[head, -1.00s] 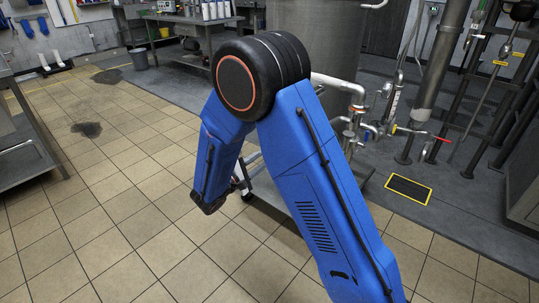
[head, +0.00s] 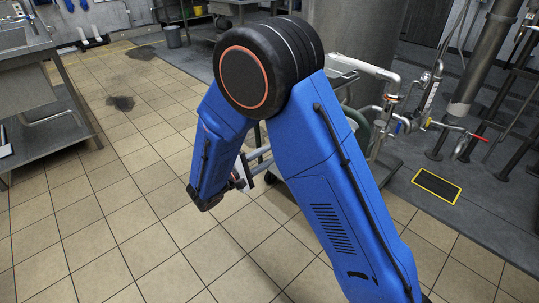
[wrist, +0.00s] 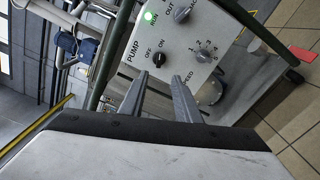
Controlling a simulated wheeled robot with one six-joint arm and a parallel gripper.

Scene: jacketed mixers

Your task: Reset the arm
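My arm (head: 335,175), blue with a black round joint, is bent over at the middle of the head view. Its lower link (head: 213,150) hangs down on the left. My gripper (wrist: 160,76) shows in the wrist view as two grey fingers held apart, with nothing seen between them. A grey pump control panel (wrist: 190,35) lies just beyond the fingertips. Its black off/on knob (wrist: 159,59) is near the tips; I cannot tell whether they touch it. The gripper fingers are not clear in the head view.
The panel has a lit green lamp (wrist: 149,17) and a speed knob (wrist: 203,56). A large steel vessel (head: 357,40) with pipes and valves (head: 400,115) stands behind my arm. A metal table (head: 25,90) is at left. Tiled floor (head: 110,200) between is clear.

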